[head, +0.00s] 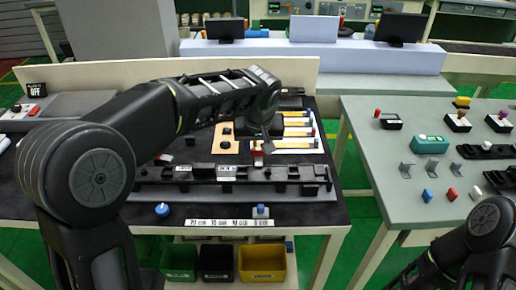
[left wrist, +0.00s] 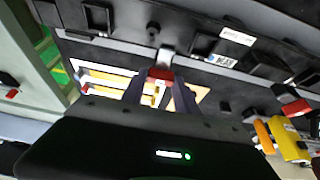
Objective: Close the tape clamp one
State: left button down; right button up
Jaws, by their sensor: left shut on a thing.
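A small clamp with a red grip and a pale metal arm (head: 257,160) sits at the far edge of the long black trim fixture (head: 150,190); I cannot read whether it is number one. In the left wrist view its red grip (left wrist: 161,74) is between my fingers, and the metal part rises toward the black fixture (left wrist: 125,22). My left gripper (head: 259,146) points down behind the fixture and is shut on the red grip. It also shows in the left wrist view (left wrist: 162,92). My right arm shows at the lower right, but its gripper is not visible.
Pale strips (head: 298,132) lie on the dark bench behind the fixture. A blue knob (head: 162,210) and a white label strip (head: 230,223) are at the front. Green, black and yellow bins (head: 262,276) stand below. A grey-green side table (head: 385,160) holds several small parts.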

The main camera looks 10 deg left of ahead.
aim_at(259, 165)
dwell(0.3)
pick_arm(q)
jog(key=c, duration=0.9)
grip_release()
jog(key=v, duration=0.8)
